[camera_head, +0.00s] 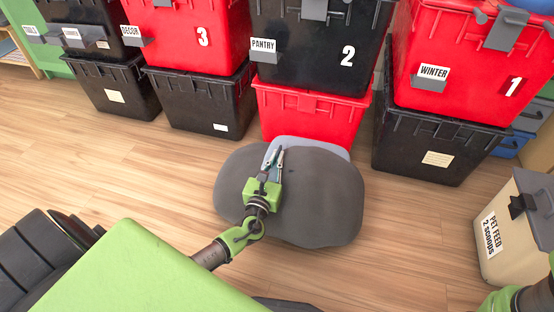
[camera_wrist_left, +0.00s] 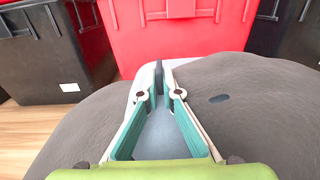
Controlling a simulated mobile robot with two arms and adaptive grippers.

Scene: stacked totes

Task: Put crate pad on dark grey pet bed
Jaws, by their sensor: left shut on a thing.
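The dark grey pet bed (camera_head: 335,200) is a thick rounded cushion on the floor in the head view; it also fills much of the left wrist view (camera_wrist_left: 255,105). The crate pad (camera_head: 318,144) is light blue-grey and shows along the bed's far edge, in front of the lower red tote. My left gripper (camera_head: 274,158) is over the far part of the bed, fingers pointing at that edge, shut on the crate pad. In the left wrist view, pale pad material (camera_wrist_left: 142,82) shows beside the fingertips (camera_wrist_left: 160,78). My right gripper is out of view.
A red tote (camera_head: 310,112) stands just behind the bed under the black PANTRY tote (camera_head: 320,50). Black totes stand at left (camera_head: 200,100) and right (camera_head: 430,145). A beige pet feed bin (camera_head: 515,235) is at right. Wood floor (camera_head: 410,225) is clear between.

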